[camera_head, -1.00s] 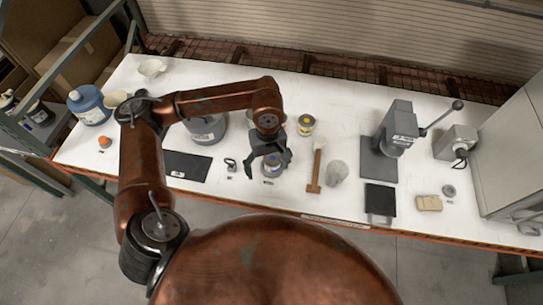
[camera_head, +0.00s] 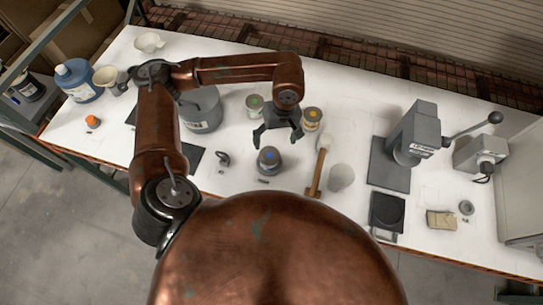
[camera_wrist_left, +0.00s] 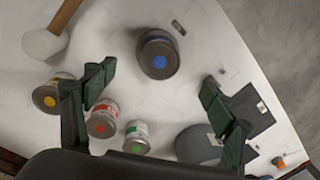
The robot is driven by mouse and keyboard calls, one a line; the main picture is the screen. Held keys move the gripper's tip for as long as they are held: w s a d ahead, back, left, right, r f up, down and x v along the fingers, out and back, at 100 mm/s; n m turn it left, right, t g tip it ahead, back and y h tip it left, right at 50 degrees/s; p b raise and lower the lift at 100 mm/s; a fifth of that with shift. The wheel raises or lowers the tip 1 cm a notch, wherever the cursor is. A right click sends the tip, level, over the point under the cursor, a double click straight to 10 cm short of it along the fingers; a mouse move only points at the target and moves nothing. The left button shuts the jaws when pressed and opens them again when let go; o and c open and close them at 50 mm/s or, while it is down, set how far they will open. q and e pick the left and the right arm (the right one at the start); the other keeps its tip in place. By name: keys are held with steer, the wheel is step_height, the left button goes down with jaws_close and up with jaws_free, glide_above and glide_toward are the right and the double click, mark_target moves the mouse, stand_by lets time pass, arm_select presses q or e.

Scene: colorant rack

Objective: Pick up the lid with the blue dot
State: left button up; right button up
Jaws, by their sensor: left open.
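The jar with the blue dot (camera_head: 269,163) stands upright near the table's front edge in the head view. Its dark lid with the blue dot (camera_wrist_left: 157,58) is at the top centre of the left wrist view. My left gripper (camera_head: 278,137) is open and empty. It shows just behind the blue-dot jar in the head view. In the left wrist view its fingertips (camera_wrist_left: 159,76) are spread wide, with the lid beyond them and not touched. My right gripper is in neither view.
Jars with yellow (camera_wrist_left: 51,97), red (camera_wrist_left: 101,118) and green (camera_wrist_left: 137,138) dots stand close to the gripper. A mallet (camera_head: 319,165) lies right of the blue-dot jar. A grey can (camera_head: 203,113) stands to the left. A lever press (camera_head: 412,140) stands at the right.

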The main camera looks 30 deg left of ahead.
mark_target(270, 156)
arm_select(q)
steer(key=f, duration=0.1)
steer(key=f+b, duration=0.2)
steer(key=shift+w+a+f, duration=0.1)
steer(key=shift+w+f, duration=0.15)
steer(key=shift+s+f, duration=0.1)
steer(key=shift+f, duration=0.1)
steer(key=shift+s+f, duration=0.1)
steer(key=shift+f, duration=0.25)
steer(key=shift+a+f, duration=0.2)
steer(key=shift+f, duration=0.6)
steer(key=f, duration=0.1)
steer(key=f+p, duration=0.1)
steer(key=a+f+p, duration=0.1)
steer(key=f, duration=0.1)
steer(key=shift+s+a+f, duration=0.1)
steer(key=shift+s, duration=0.15)
steer(key=shift+f, duration=0.35)
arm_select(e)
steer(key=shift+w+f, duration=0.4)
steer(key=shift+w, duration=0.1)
arm_select(q)
steer(key=shift+c, duration=0.2)
steer(key=c, duration=0.8)
